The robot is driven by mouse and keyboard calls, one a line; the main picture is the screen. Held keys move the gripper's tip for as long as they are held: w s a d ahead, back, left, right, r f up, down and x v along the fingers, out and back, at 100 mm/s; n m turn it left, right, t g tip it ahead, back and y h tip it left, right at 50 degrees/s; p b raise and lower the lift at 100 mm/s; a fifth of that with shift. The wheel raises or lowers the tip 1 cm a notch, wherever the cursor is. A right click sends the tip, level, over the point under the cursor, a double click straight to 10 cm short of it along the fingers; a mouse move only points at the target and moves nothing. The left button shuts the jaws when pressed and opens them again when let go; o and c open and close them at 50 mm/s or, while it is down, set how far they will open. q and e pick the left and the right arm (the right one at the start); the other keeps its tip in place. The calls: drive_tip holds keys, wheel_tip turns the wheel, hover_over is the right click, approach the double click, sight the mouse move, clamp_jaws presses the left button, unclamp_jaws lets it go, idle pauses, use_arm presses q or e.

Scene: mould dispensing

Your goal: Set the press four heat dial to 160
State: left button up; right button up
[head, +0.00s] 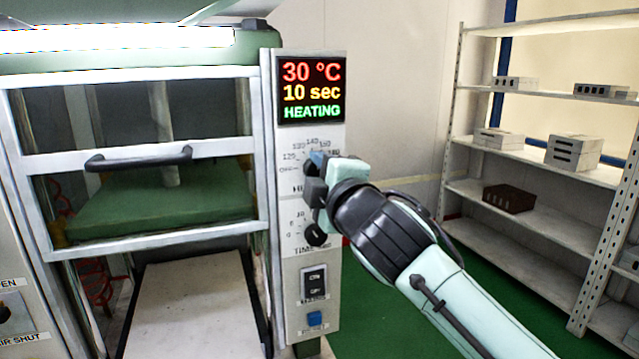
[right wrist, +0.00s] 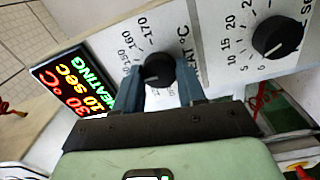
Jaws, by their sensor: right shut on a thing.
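The press control panel (head: 309,255) stands at the right of the press in the head view. Its display (head: 312,90) reads 30 °C, 10 sec and HEATING; it also shows sideways in the right wrist view (right wrist: 72,88). The heat dial (right wrist: 158,68) is a black knob on a white plate, with marks such as 150, 160 and 170 around it. My right gripper (right wrist: 159,75) is shut on this knob, one blue-grey finger on each side. In the head view my right gripper (head: 317,178) covers the knob. I cannot read the pointer's setting. My left gripper is out of view.
The timer dial (head: 316,235) sits just below the heat dial, and beside it in the right wrist view (right wrist: 277,38). A switch (head: 314,280) and a blue button (head: 315,318) are lower. The press guard has a black handle (head: 140,158). Shelves (head: 540,165) with mould blocks stand right.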

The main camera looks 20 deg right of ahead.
drive_tip(key=m+b, duration=0.1)
drive_tip(key=m, duration=0.4)
drive_tip(key=shift+m+b, duration=0.3)
drive_tip(key=shift+b, duration=0.1)
use_arm(q)
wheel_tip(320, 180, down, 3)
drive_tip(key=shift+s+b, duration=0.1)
drive_tip(key=shift+b, duration=0.45)
use_arm(e)
drive_tip(key=m, duration=0.6)
drive_tip(key=shift+r+h, duration=0.1)
drive_tip(key=shift+h, duration=0.2)
drive_tip(key=shift+m, duration=0.3)
drive_tip(key=o, duration=1.1)
drive_tip(key=shift+c, duration=0.2)
use_arm(q)
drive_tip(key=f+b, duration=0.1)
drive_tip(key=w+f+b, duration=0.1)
drive_tip(key=b, duration=0.1)
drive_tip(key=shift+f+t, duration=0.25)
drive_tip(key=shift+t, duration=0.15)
use_arm(e)
drive_tip(key=s+a, duration=0.1)
drive_tip(key=s, duration=1.2)
drive_tip(key=shift+s, duration=0.2)
